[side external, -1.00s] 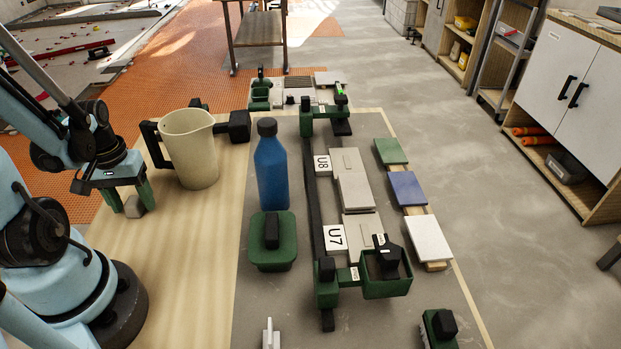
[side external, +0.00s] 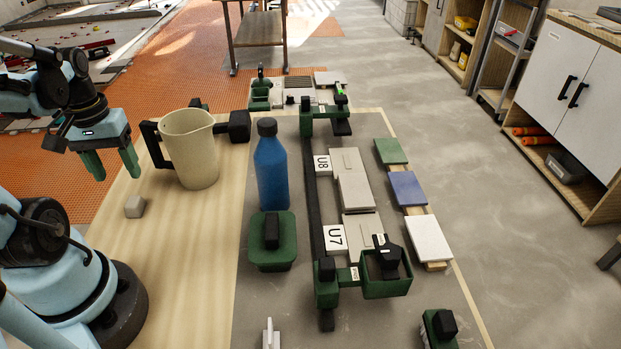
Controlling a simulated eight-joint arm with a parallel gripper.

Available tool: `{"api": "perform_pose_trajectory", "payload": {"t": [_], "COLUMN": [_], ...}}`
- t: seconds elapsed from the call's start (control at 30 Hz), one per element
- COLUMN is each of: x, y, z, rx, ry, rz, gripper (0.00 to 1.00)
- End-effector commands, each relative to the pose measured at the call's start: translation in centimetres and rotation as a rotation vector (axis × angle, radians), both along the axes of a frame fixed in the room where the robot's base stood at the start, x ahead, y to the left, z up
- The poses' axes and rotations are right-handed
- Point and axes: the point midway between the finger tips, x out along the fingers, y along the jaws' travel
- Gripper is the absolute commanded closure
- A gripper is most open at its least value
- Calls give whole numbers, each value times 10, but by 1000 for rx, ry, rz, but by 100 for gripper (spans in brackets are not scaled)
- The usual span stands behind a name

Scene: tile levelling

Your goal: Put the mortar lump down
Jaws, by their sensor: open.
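The mortar lump (side external: 134,207) is a small grey block with sloped sides. It lies on the bare wooden board (side external: 185,255) at the left, in front of the cream pitcher. My gripper (side external: 113,176) has green fingers and is open and empty. It hangs above the lump and a little to its left, clear of it. Nothing hides the lump.
The cream pitcher (side external: 190,150) stands close right of my gripper. A blue bottle (side external: 270,170) and a green block with a black knob (side external: 272,245) stand further right. The board around the lump is clear.

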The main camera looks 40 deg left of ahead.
Motion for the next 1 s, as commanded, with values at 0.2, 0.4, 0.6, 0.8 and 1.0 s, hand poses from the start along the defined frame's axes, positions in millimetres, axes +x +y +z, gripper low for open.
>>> {"api": "perform_pose_trajectory", "payload": {"t": [0.2, 0.4, 0.6, 0.8, 1.0], "x": [0, 0, 0, 0, 33], "y": [0, 0, 0, 0, -4], "z": [22, 34, 36, 36, 51], "rx": [0, 0, 0, 1, 84], "ry": [0, 0, 0, -1, -94], "rz": [0, 0, 0, -1, -101], "gripper": [38, 38, 38, 38, 38]}}
